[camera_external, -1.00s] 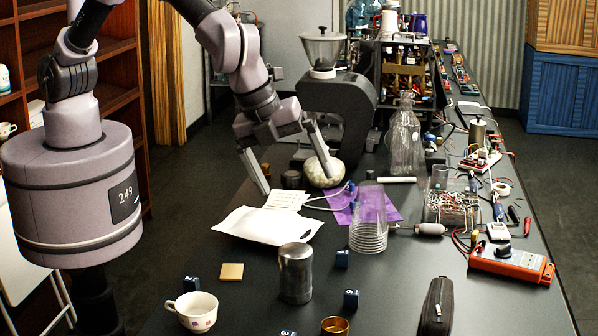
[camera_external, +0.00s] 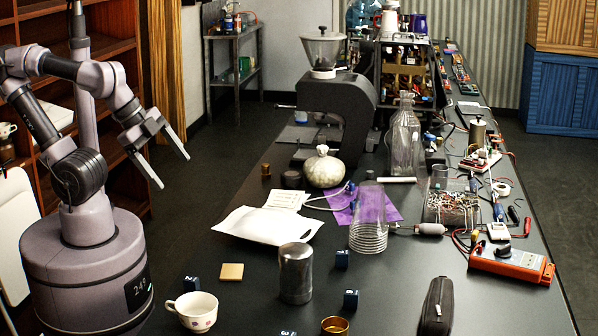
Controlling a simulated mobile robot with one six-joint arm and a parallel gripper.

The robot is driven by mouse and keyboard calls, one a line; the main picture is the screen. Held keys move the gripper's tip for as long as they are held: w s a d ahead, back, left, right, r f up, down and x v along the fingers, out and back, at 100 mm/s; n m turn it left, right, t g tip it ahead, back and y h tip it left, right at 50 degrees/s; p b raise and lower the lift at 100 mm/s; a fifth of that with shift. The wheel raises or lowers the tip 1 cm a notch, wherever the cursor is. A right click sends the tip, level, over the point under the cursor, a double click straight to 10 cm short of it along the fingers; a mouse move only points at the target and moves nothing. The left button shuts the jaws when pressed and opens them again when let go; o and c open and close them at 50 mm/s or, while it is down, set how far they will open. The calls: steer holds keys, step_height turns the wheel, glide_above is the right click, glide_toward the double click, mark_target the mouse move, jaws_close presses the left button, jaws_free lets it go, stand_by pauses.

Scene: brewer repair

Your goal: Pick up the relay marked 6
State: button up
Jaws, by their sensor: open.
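Several small dark blue blocks with white marks, which look like relays, sit on the near part of the black bench. One relay (camera_external: 192,283) is left of the tan square, one relay (camera_external: 342,258) is right of the metal canister, one relay (camera_external: 351,299) is nearer, and one relay (camera_external: 288,333) is cut by the bottom edge. Their marks are too small to read surely, so I cannot tell which is 6. My gripper (camera_external: 175,172) is open and empty, left of the bench and apart from all the relays, fingers pointing down and right.
Shelves (camera_external: 105,60) are behind my arm.

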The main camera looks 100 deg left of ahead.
steer(key=shift+r, duration=0.15)
steer(key=c, duration=0.7)
steer(key=w+d+r+n+p, duration=0.1)
steer(key=w+d+r+p, duration=0.15)
steer(key=w+r, duration=0.5)
steer(key=n+g+h+p, duration=0.1)
steer(key=n+h+p, duration=0.1)
steer(key=n+p, duration=0.1)
glide_above(352, 292)
steer(key=s, duration=0.3)
steer(key=f, duration=2.1)
steer(key=shift+w+a+f, duration=0.15)
steer(key=shift+w, duration=0.05)
steer(key=b+x, duration=0.1)
steer(key=x, duration=0.5)
steer(key=shift+w+d+b, duration=0.1)
steer(key=shift+d+b, duration=0.1)
steer(key=shift+b, duration=0.15)
